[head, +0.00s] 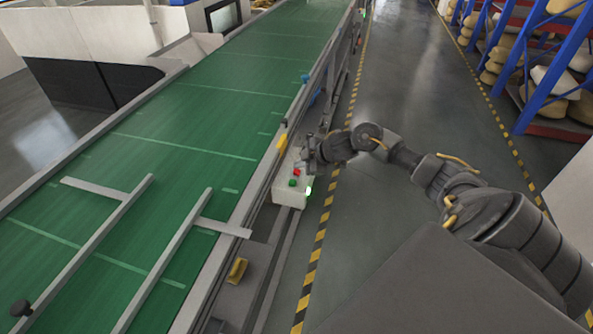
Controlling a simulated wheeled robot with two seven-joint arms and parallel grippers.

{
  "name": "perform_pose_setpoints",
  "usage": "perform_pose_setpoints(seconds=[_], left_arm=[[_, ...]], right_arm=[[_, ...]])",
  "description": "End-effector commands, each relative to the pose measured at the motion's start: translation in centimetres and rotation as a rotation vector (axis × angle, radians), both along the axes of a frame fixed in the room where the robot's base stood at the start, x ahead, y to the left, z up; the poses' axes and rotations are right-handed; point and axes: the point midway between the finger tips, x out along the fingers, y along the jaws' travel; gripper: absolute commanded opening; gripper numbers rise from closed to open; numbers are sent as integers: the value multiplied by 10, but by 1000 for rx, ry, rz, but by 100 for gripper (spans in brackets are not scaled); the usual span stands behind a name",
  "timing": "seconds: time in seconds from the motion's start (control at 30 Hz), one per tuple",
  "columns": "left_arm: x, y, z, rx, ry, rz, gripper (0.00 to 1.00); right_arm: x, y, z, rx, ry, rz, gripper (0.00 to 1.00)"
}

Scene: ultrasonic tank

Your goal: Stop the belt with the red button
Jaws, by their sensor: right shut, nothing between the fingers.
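A white control box (290,193) is mounted on the right side rail of the green conveyor belt (190,135). On its top are a red button (297,172) and a green button (292,183). A green light (308,190) glows on its right side. My right gripper (305,160) is shut and empty, just beyond the red button at the far end of the box. It looks very close to the button, but I cannot tell whether it touches. My left gripper does not show.
Metal guide bars (165,262) lie over the near part of the belt. A yellow part (237,270) sits on the frame below the box. Blue racks with sacks (548,70) stand at the right. The grey aisle floor (420,90) is clear between striped lines.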

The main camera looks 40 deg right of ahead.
Motion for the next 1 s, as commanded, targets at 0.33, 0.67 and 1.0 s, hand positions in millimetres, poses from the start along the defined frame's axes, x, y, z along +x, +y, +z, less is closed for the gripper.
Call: perform_pose_setpoints(seconds=[0.33,0.67,1.0], left_arm=[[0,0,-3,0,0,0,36],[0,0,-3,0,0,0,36],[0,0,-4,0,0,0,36]], right_arm=[[1,0,-8,1,1,0,0],[1,0,-9,0,0,0,0],[1,0,-11,0,1,1,0]])
